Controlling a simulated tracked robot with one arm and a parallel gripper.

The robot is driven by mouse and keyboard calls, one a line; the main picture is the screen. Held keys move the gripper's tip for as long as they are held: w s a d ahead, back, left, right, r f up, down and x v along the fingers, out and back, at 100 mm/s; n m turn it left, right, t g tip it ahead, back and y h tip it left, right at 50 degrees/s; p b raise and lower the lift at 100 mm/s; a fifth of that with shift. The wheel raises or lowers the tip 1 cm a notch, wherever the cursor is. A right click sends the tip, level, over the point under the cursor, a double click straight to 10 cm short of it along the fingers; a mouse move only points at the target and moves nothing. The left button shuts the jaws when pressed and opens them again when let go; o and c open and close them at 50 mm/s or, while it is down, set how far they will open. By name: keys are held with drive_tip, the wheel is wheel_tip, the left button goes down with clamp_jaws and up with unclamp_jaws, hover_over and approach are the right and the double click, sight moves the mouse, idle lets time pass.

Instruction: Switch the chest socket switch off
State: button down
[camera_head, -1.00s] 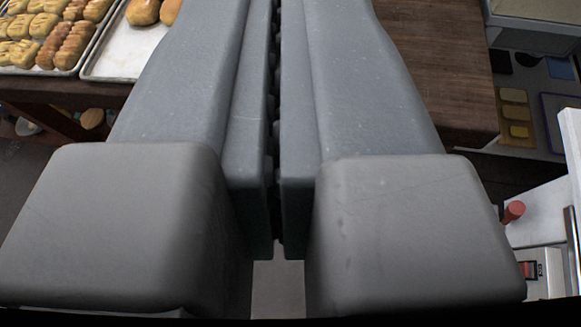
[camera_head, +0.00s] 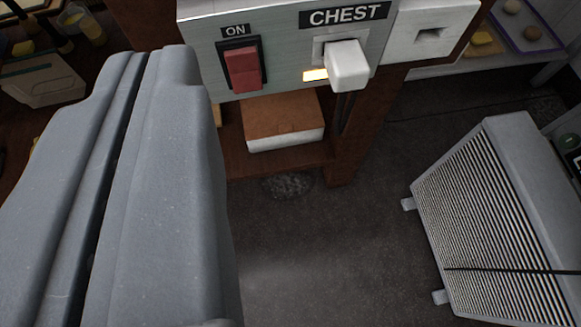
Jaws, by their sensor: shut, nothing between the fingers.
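A metal socket panel (camera_head: 285,25) labelled CHEST is at the top of the view. On its left part is a red rocker switch (camera_head: 242,68) in a black frame, with an ON label above it. A white plug (camera_head: 347,66) sits in the socket to the right of the switch. A small lit indicator (camera_head: 315,75) glows beside the plug. My gripper (camera_head: 148,56) fills the left side of the view. It is shut and empty, its tips left of the switch and apart from it in the picture. The distance in depth is unclear.
A box with a brown top (camera_head: 283,120) lies on a wooden shelf below the panel. A wooden post (camera_head: 362,125) stands under the panel. A grey ribbed unit (camera_head: 500,220) stands on the floor at right. The dark floor between is clear.

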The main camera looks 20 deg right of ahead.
sight(248, 84)
drive_tip(key=s+d+f+h, duration=0.1)
drive_tip(key=s+f, duration=0.2)
drive_tip(key=f, duration=0.5)
drive_tip(key=shift+s, duration=0.3)
drive_tip(key=shift+d, duration=0.1)
drive_tip(key=b+x, duration=0.3)
drive_tip(key=x, duration=1.1)
